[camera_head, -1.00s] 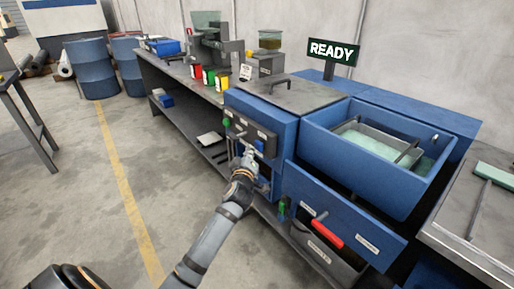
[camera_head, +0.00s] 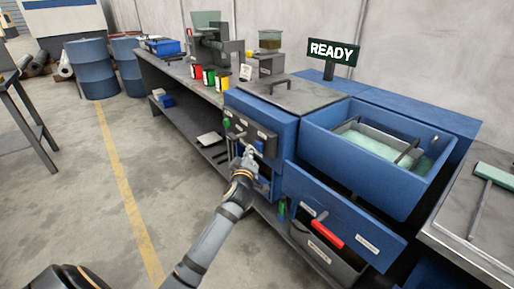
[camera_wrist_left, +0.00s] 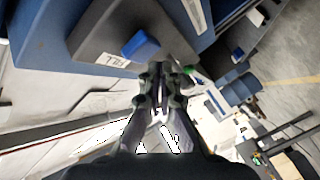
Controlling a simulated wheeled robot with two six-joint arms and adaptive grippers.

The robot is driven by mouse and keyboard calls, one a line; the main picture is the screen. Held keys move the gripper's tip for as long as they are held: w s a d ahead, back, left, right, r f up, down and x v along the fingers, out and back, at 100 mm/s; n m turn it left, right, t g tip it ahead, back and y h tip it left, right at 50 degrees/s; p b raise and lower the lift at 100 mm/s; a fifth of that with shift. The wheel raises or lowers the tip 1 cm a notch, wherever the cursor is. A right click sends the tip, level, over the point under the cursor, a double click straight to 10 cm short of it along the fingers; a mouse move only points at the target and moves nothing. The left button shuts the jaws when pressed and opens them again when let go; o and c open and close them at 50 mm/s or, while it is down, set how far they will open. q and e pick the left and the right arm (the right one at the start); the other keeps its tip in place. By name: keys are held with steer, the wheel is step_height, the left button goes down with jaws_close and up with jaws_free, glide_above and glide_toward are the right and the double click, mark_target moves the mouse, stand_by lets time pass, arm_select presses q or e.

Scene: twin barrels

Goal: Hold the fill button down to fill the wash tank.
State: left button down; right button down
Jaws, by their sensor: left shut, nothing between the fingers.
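The blue fill button (camera_head: 260,144) is on the dark control panel at the front of the blue cabinet. In the left wrist view the fill button (camera_wrist_left: 140,46) stands out beside a white FILL label (camera_wrist_left: 112,60). My left gripper (camera_head: 250,151) is shut and empty, close to the panel just left of and below the button. In the left wrist view its fingertips (camera_wrist_left: 160,70) are beside the button with no clear contact. The blue wash tank (camera_head: 352,174) at the right holds pale green liquid and a tray. My right gripper is not in view.
A green button (camera_head: 227,122) is on the same panel. A READY sign (camera_head: 332,52) stands behind the tank. A red handle (camera_head: 327,234) is on the lower front. Colored cans stand on the bench at the back. The floor at left is open.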

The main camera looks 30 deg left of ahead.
arm_select(q)
steer(key=shift+w+d, duration=0.2)
steer(key=shift+w, duration=0.2)
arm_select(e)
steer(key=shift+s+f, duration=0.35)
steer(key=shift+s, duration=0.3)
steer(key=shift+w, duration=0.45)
arm_select(q)
steer(key=shift+w+d+b, duration=0.2)
steer(key=shift+w+b, duration=0.25)
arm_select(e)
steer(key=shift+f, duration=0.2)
arm_select(q)
steer(key=shift+s, duration=0.1)
stand_by(2.5)
steer(key=shift+s+a, duration=0.4)
steer(key=shift+s, duration=0.35)
steer(key=s, duration=0.1)
steer(key=s+a, duration=0.1)
steer(key=s, duration=0.1)
steer(key=s+a, duration=0.1)
steer(key=shift+s, duration=0.35)
